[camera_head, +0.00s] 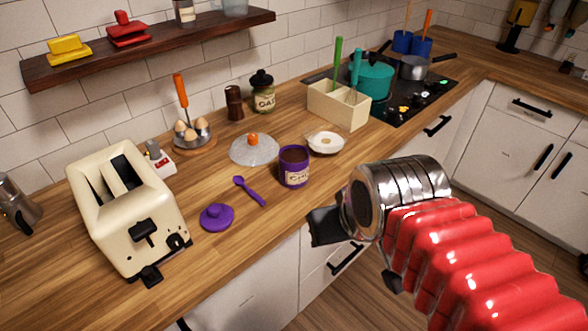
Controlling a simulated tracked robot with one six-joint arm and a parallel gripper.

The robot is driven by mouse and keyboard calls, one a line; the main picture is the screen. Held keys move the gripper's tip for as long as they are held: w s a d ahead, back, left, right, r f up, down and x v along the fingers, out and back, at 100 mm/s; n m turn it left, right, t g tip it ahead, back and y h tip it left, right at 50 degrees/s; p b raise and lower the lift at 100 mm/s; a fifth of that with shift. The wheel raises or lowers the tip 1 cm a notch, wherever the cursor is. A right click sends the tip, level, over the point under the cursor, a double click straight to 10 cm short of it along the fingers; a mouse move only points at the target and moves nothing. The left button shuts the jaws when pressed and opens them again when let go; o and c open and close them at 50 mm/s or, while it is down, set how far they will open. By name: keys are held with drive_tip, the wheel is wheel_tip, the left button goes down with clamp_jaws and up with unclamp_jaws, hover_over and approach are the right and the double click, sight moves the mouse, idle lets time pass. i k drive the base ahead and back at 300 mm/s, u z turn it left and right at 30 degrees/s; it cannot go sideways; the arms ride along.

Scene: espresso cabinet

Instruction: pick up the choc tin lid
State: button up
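The choc tin lid (217,217) is a purple disc with a round knob on top. It lies flat on the wooden counter, right of the toaster and left of the purple spoon. The purple choc tin (294,166) stands open, back and to the right of the lid. My gripper (322,226) is at the counter's front edge, right of the lid and apart from it. Only its dark end shows past the silver wrist, so I cannot tell whether its fingers are open. I see nothing held in it.
A cream toaster (130,208) stands left of the lid. A purple spoon (249,191) lies between lid and tin. A glass dome (254,149) and a fried-egg dish (325,142) stand behind. The counter (215,265) in front of the lid is clear.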

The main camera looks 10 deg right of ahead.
sight(216, 218)
drive_tip(key=u, duration=0.55)
drive_tip(key=k, duration=1.35)
drive_tip(key=u, duration=0.65)
drive_tip(key=i, duration=1.5)
drive_tip(key=z, duration=0.1)
